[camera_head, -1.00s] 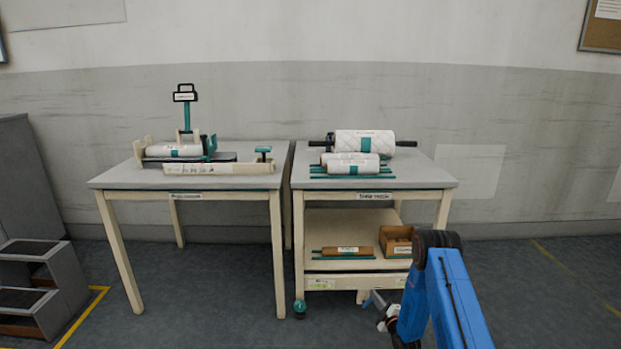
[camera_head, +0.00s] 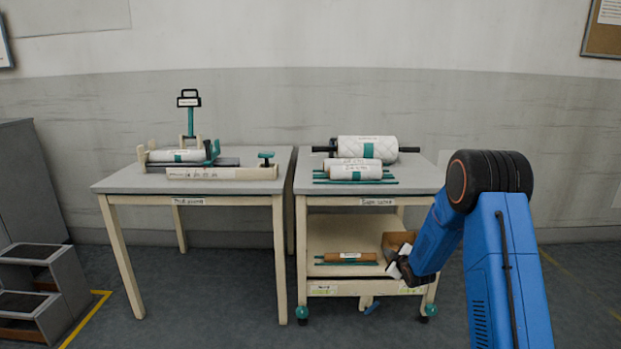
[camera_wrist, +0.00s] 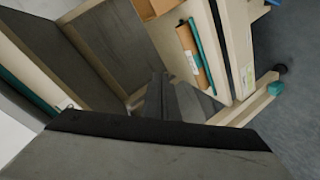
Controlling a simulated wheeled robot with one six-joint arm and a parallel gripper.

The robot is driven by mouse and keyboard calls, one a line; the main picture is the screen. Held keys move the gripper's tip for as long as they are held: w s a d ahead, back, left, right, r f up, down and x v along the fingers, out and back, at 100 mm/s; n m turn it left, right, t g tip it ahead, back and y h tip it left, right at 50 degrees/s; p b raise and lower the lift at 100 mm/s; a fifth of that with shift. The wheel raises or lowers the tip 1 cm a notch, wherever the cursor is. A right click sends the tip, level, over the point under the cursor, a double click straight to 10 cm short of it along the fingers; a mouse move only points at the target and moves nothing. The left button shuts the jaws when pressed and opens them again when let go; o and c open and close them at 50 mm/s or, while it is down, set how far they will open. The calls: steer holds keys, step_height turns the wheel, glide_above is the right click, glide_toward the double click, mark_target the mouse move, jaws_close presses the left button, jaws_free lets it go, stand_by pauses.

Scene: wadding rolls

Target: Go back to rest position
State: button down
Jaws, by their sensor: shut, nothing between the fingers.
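My gripper (camera_wrist: 165,92) is shut and empty in the wrist view, its dark fingers close together. In the head view my blue arm rises at the right and bends down. Its wrist end is in front of the right side of the right table's lower shelf (camera_head: 325,229), partly covering the cardboard box (camera_head: 395,240). The fingers are hard to make out there. White wadding rolls (camera_head: 366,149) lie on the right table's top (camera_head: 420,180). Another white roll (camera_head: 178,155) lies in the fixture on the left table (camera_head: 130,182).
A brown roll (camera_head: 350,257) lies between teal rails on the lower shelf; it also shows in the wrist view (camera_wrist: 193,55). The right table stands on casters (camera_head: 302,312). A grey step unit (camera_head: 45,285) is at far left. The floor before the left table is clear.

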steer(key=s+r+m+g+h, duration=0.2)
steer(key=s+r+m+g, duration=0.3)
steer(key=s+r, duration=1.8)
steer(key=s+a+m+g, duration=0.1)
steer(key=s+m+g, duration=0.1)
steer(key=s, duration=1.8)
steer(key=s+a+m+g, duration=0.1)
steer(key=s+m, duration=0.3)
steer(key=s, duration=1.7)
steer(key=shift+s+a+m+g, duration=0.25)
steer(key=shift+a+m+g, duration=0.15)
steer(key=shift+g, duration=0.1)
steer(key=shift+f, duration=0.1)
